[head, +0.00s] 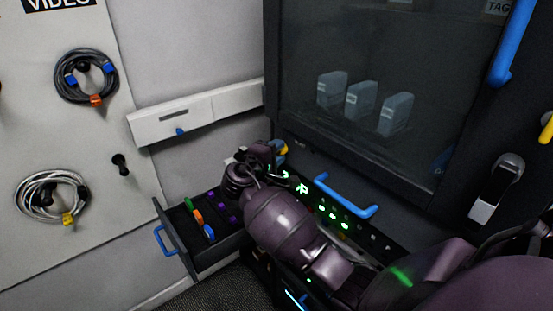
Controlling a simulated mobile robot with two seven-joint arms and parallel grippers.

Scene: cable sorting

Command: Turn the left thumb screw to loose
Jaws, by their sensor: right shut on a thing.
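My right arm reaches in from the lower right, and my right gripper (268,151) is at the left end of a dark panel (372,231) with green lights. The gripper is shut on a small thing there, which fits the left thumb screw. The fingers and wrist hide the screw, so its turn position cannot be told. A small yellow and blue part (281,149) shows just beside the fingers. My left gripper is not in view.
A blue handle (345,198) sticks out from the panel near my arm. An open drawer (212,256) holds colored connectors. A glass-fronted cabinet (300,60) stands above. Coiled cables (88,98) hang on the left wall board.

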